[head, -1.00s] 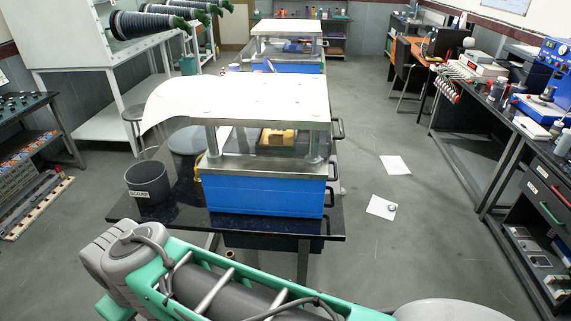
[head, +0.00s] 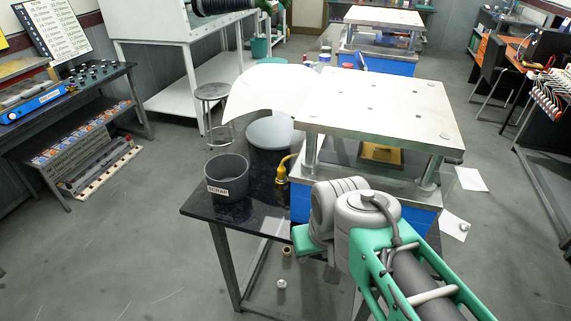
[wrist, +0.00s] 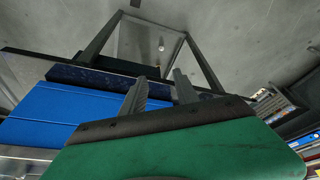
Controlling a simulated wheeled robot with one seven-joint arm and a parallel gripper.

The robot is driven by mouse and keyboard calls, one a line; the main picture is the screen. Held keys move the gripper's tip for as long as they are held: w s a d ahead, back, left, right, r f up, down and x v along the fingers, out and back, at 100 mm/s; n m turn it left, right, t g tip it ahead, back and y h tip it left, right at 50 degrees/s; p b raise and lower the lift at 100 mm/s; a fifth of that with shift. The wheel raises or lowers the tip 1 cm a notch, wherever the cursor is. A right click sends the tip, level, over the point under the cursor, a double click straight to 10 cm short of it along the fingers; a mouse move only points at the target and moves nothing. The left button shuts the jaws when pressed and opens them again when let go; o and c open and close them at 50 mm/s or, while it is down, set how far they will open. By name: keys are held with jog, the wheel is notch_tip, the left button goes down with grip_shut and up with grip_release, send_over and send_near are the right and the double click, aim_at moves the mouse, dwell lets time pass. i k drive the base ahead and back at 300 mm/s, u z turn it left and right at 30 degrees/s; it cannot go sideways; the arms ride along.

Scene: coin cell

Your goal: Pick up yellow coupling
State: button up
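A yellow coupling (head: 282,169), bent and upright, shows at the left side of the blue-based press (head: 300,205), by the black table top (head: 250,205). My arm's grey wrist and green end part (head: 310,243) are in front of the press, to the right of and nearer than the coupling. The fingertips are hidden in the head view. In the wrist view my gripper (wrist: 160,76) has its two dark fingers apart with nothing between them. The coupling cannot be made out in the wrist view.
A dark scrap bin (head: 227,178) stands on the table left of the coupling. A round stool (head: 212,92) stands further back. The floor left of the table is clear.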

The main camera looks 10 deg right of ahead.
aim_at(281, 177)
jog(key=i, duration=0.25)
jog(key=k, duration=0.25)
jog(key=u, duration=1.2)
jog(key=i, duration=0.65)
jog(key=u, duration=0.5)
